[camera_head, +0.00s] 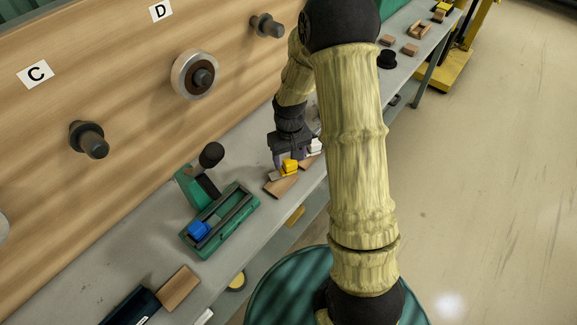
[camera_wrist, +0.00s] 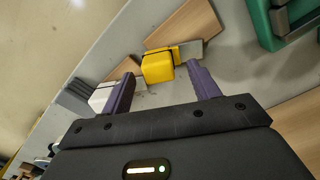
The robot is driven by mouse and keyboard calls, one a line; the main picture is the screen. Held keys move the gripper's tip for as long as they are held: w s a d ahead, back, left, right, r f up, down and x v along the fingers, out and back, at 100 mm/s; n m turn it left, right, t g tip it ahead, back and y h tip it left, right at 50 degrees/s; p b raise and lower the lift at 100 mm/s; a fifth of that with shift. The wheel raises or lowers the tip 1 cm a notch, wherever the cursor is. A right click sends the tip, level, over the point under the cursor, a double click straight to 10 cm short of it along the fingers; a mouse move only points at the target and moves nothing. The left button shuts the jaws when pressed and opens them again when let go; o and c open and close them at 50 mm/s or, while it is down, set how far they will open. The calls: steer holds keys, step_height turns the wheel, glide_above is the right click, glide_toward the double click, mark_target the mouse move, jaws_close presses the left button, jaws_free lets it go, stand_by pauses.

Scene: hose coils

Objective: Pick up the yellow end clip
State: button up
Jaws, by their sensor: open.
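The yellow end clip (camera_head: 290,167) is a small yellow block with a dark band, by a brown wooden piece on the grey bench. In the wrist view the yellow end clip (camera_wrist: 158,68) appears between and slightly beyond my fingertips. My gripper (camera_head: 281,161) is above the bench with its fingers pointing down at the clip. In the wrist view my gripper (camera_wrist: 160,77) is open, with one purple finger to each side of the clip. I cannot tell whether either finger touches it. A grey metal piece (camera_wrist: 190,50) sits beside the clip.
A green fixture (camera_head: 222,222) with a blue block (camera_head: 199,230) stands left of the gripper. A wooden piece (camera_head: 283,186) lies under the clip. White blocks (camera_wrist: 101,97) lie close to one finger. The upright board (camera_head: 130,60) with pegs rises behind the bench.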

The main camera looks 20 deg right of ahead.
mark_target(290, 161)
step_height(290, 161, down, 3)
steer(key=shift+d+f, duration=0.1)
steer(key=shift+f, duration=0.1)
stand_by(0.4)
steer(key=c, duration=1.1)
